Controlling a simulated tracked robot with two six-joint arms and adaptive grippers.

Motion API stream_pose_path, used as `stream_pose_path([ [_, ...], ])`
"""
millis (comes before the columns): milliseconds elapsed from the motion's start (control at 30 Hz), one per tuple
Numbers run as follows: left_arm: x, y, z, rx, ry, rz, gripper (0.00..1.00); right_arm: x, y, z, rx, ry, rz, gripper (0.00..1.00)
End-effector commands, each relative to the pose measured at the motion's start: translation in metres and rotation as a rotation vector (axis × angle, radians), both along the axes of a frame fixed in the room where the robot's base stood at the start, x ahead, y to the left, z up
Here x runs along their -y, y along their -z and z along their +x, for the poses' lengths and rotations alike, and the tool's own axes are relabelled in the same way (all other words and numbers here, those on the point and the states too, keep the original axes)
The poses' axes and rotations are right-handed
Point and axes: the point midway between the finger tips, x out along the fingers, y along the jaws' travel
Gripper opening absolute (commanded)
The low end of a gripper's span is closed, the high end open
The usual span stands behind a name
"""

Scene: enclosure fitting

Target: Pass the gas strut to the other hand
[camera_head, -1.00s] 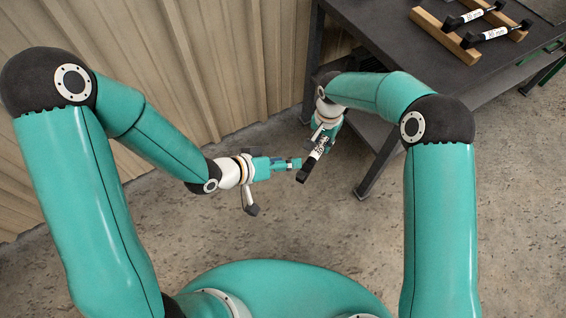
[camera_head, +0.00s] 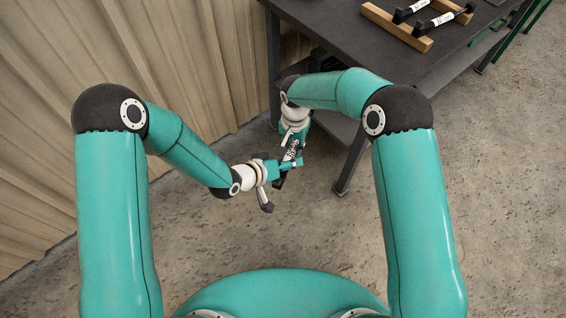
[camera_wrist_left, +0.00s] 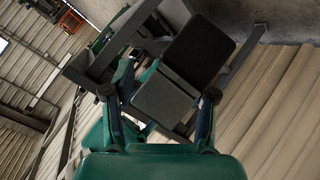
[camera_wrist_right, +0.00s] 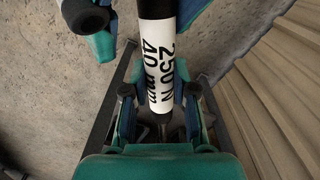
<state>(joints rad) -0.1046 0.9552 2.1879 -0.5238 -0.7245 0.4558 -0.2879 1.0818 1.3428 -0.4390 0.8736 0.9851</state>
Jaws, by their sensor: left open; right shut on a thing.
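The gas strut (camera_head: 291,150), black with a white label, is held in my right gripper (camera_head: 294,135). In the right wrist view the strut (camera_wrist_right: 160,60) stands between the fingers (camera_wrist_right: 160,110), its label reading 250N 40 mm. My left gripper (camera_head: 288,165) is open at the strut's lower part, overlapping it in the head view. Teal and dark parts of the left gripper (camera_wrist_right: 90,25) show on either side of the strut's far end.
A dark table (camera_head: 340,60) stands behind my right arm, its leg (camera_head: 350,160) near the grippers. On it a wooden rack (camera_head: 395,28) carries two more struts (camera_head: 440,22). A corrugated wall (camera_head: 150,60) is at the left. The concrete floor in front is clear.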

Motion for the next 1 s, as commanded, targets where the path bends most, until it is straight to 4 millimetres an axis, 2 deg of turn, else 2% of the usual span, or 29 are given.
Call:
stream_pose_path([
  [167, 0.0001, -0.0001, 0.0000, 0.000, 0.000, 0.000, 0.57, 0.0002, -0.0007, 0.0004, 0.001, 0.000, 0.001, 0.00],
  [500, 0.0014, -0.0011, -0.0004, 0.003, 0.005, -0.001, 0.00, -0.0011, -0.0002, 0.0005, 0.002, 0.003, 0.003, 0.00],
  [633, 0.0028, -0.0022, -0.0006, 0.006, 0.009, -0.002, 0.00, -0.0024, 0.0002, 0.0003, 0.004, 0.003, 0.006, 0.00],
  [667, 0.0032, -0.0031, 0.0000, 0.010, 0.010, -0.003, 0.00, -0.0027, 0.0002, 0.0002, 0.004, 0.003, 0.006, 0.31],
  [800, 0.0033, -0.0031, 0.0000, 0.010, 0.010, -0.003, 0.00, -0.0030, 0.0002, -0.0002, 0.002, 0.002, 0.006, 0.54],
  [833, 0.0031, -0.0029, 0.0001, 0.010, 0.009, -0.003, 0.00, -0.0028, 0.0002, -0.0003, 0.002, 0.001, 0.006, 0.57],
  [1000, 0.0018, -0.0020, 0.0002, 0.006, 0.006, -0.002, 0.00, -0.0014, 0.0001, -0.0002, 0.001, 0.001, 0.003, 0.57],
])
